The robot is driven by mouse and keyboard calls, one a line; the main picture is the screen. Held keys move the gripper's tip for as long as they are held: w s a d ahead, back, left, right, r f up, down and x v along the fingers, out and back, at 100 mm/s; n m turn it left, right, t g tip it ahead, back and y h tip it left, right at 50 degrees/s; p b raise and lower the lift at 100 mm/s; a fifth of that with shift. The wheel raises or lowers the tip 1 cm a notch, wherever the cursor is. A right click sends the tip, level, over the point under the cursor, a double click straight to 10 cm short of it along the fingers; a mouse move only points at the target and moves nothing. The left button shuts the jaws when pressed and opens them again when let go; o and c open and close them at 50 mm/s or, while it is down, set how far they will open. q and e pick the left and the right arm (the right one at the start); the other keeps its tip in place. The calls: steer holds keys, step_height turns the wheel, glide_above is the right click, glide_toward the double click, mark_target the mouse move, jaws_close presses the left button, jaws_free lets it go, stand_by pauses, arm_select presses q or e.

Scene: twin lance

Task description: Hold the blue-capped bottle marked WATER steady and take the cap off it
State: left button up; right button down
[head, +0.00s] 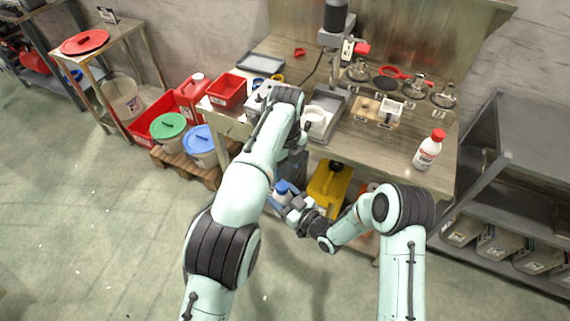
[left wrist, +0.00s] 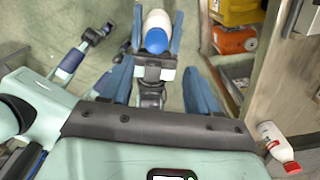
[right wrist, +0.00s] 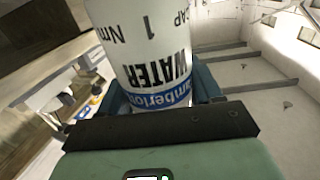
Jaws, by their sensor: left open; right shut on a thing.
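The white bottle (head: 284,198) with the blue cap (head: 281,187) is off the bench, in front of its front edge. My right gripper (head: 292,204) is shut around its body. In the right wrist view the WATER label on the bottle (right wrist: 150,50) faces the camera, between the two fingers. In the left wrist view the cap (left wrist: 157,41) is on the bottle, beyond my left fingers. My left gripper (left wrist: 160,88) is open and empty, its fingers spread apart and short of the cap. In the head view my left arm hides most of that gripper.
A white bottle with a red cap (head: 428,150) stands on the bench (head: 350,148) at right. A yellow case (head: 328,187) sits below the bench. Buckets with green (head: 168,125) and blue (head: 200,140) lids stand on a pallet at left. Open floor lies in front.

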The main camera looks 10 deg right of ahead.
mark_target(285, 185)
arm_select(q)
step_height(285, 185, down, 8)
steer(key=shift+r, duration=0.25)
